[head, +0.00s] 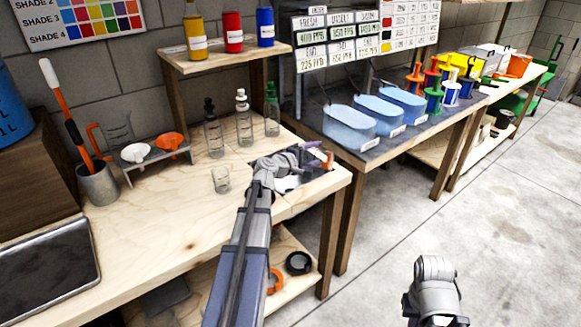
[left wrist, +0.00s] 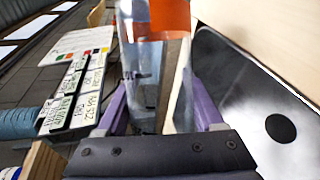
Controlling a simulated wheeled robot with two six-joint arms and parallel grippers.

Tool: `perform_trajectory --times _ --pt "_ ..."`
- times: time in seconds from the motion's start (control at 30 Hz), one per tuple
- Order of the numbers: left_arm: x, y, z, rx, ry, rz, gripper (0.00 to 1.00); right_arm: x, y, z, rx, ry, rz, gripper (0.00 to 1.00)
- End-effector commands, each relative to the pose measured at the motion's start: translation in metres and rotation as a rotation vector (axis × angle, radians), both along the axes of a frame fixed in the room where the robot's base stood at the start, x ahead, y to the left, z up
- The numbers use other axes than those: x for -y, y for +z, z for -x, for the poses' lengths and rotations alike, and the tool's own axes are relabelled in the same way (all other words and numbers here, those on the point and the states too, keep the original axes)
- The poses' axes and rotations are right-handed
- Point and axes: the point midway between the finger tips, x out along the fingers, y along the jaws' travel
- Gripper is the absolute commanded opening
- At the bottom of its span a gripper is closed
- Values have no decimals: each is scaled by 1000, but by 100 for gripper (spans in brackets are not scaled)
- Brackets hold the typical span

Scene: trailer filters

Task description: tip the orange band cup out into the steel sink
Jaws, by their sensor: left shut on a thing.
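The clear cup with the orange band (left wrist: 171,16) is between the two purple fingers of my left gripper (left wrist: 165,112), which is shut on it. In the head view the left gripper (head: 311,156) is over the sink opening, with the orange band (head: 327,160) showing beside it. The cup looks tipped well over onto its side. The steel sink (left wrist: 235,75) with its dark round drain fills the right of the left wrist view; in the head view its basin (head: 287,184) is partly covered by my arm. No contents are clearly visible. My right gripper's fingers are not visible.
A small clear beaker (head: 221,180) stands on the bench left of my arm. Several dropper bottles (head: 244,118) stand behind the sink. A grey rack with white and orange funnels (head: 170,143) is further left. Blue bins (head: 349,122) are on the right-hand table.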

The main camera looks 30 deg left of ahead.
Motion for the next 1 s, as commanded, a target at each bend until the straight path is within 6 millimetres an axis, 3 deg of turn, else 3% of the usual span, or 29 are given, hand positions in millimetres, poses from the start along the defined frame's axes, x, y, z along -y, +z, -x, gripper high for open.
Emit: perform_trajectory --times 1.0 --pt "-3 6 0 15 1 111 1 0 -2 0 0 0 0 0"
